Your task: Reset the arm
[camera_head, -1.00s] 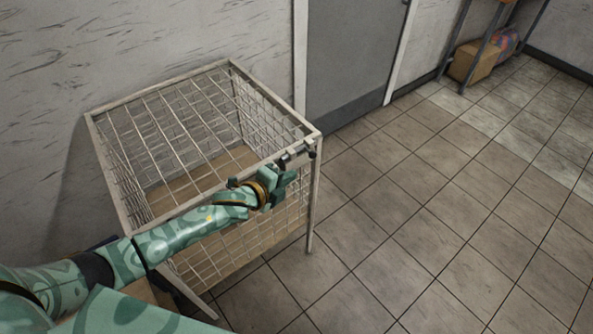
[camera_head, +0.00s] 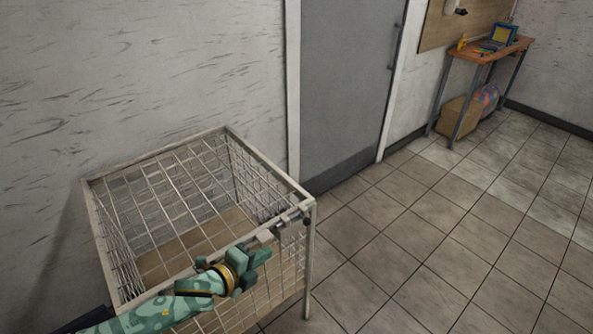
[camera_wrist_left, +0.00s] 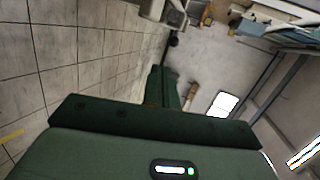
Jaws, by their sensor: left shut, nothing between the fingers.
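My left gripper (camera_head: 262,256) is green and sits at the front edge of a wire cage (camera_head: 105,240), near its right front corner. Its fingers are together with nothing between them. In the left wrist view the shut fingers (camera_wrist_left: 163,88) point away over the room. My left arm comes in from the lower left across the front of the cage. Whether the gripper touches the cage rim I cannot tell. My right gripper is in neither view.
A grey door (camera_head: 340,85) stands behind the cage. At the far right is a wooden table (camera_head: 480,50) with a blue case (camera_head: 503,36) on it and a cardboard box (camera_head: 458,116) below. The tiled floor (camera_head: 400,240) right of the cage is clear.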

